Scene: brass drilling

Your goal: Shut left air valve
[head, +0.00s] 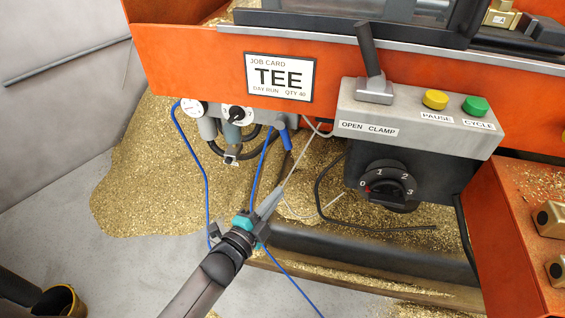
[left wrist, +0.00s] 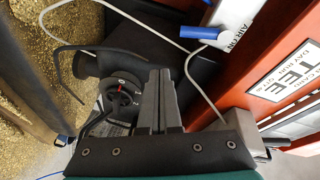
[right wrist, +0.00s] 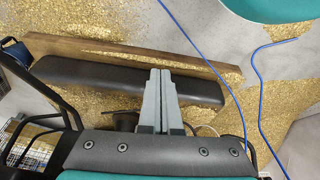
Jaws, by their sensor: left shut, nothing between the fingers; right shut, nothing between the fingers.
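The air valve shows as a blue lever (head: 284,139) hanging under the orange panel, right of the gauges. In the left wrist view a blue lever (left wrist: 204,32) lies beside a white plate (left wrist: 237,24) lettered "AIR ON", at upper right. My left gripper (head: 280,190) is shut and empty, below the blue lever in the head view and apart from it. Its closed fingers (left wrist: 160,75) point toward the dark housing with the dial. My right gripper (right wrist: 160,75) is shut and empty over a black padded bar; it is not seen in the head view.
A grey control box (head: 415,115) with a clamp lever, yellow and green buttons and a numbered dial (head: 387,184) stands right of the valve. Blue hoses (head: 205,190) and a pale cable hang near my left gripper. Brass chips (head: 140,170) cover the floor.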

